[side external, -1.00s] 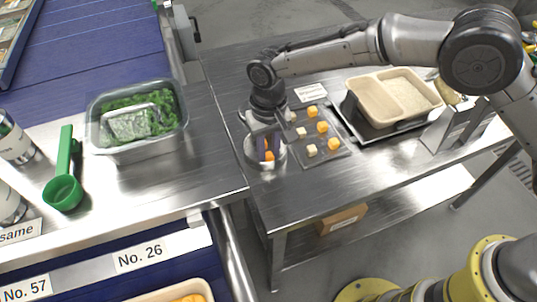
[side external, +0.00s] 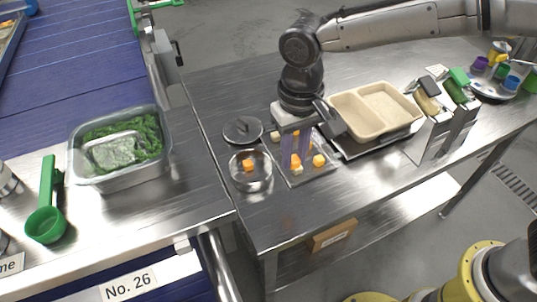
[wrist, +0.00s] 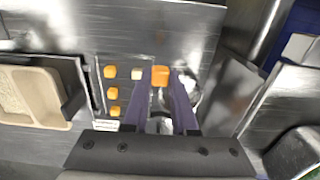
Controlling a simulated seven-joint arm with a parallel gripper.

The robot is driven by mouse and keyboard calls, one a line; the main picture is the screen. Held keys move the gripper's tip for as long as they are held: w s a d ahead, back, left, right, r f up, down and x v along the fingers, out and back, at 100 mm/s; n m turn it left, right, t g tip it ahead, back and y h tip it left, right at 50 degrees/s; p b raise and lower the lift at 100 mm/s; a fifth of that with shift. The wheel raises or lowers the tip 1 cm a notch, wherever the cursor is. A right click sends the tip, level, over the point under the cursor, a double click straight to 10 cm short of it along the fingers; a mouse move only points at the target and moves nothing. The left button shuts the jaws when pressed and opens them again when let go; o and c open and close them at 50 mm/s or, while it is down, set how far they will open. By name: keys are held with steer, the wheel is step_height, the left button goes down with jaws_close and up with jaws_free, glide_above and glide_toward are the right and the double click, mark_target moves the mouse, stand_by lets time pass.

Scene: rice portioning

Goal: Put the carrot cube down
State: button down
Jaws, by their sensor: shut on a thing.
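My gripper (side external: 296,163) is over the cube tray (side external: 318,175), its two purple fingers pointing down. It is shut on an orange carrot cube (wrist: 160,75), which shows between the fingertips in the wrist view; the side view also shows orange between the fingers. Another orange cube (side external: 248,165) lies inside the round metal pot (side external: 266,182), left of my gripper. In the wrist view, several orange cubes (wrist: 112,93) and a pale cube (wrist: 137,73) sit left of the held cube. The fingers partly hide the tray and the pot. I cannot tell the held cube's height above the tray.
A dark lid (side external: 243,130) lies behind the pot. A beige two-part container (side external: 372,118) stands right of the tray, with metal holders (side external: 432,135) beyond. A bin of greens (side external: 122,175) and a green scoop (side external: 46,222) are on the left counter. Bare steel lies in front of the tray.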

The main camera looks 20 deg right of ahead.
steer(key=shift+s+d+r+n, duration=1.05)
steer(key=shift+s+d, duration=0.8)
steer(key=shift+s, duration=0.2)
steer(key=w+d+r+m, duration=0.1)
steer(key=w+d, duration=0.2)
steer(key=d, duration=0.8)
steer(key=w+d+r+m, duration=0.1)
steer(key=w+d, duration=0.2)
steer(key=d, duration=0.8)
glide_above(346, 115)
steer(key=s, duration=0.1)
step_height(346, 115, down, 9)
steer(key=shift+r, duration=0.2)
steer(key=shift+w+f, duration=0.5)
steer(key=shift+f, duration=1.65)
steer(key=shift+f, duration=0.1)
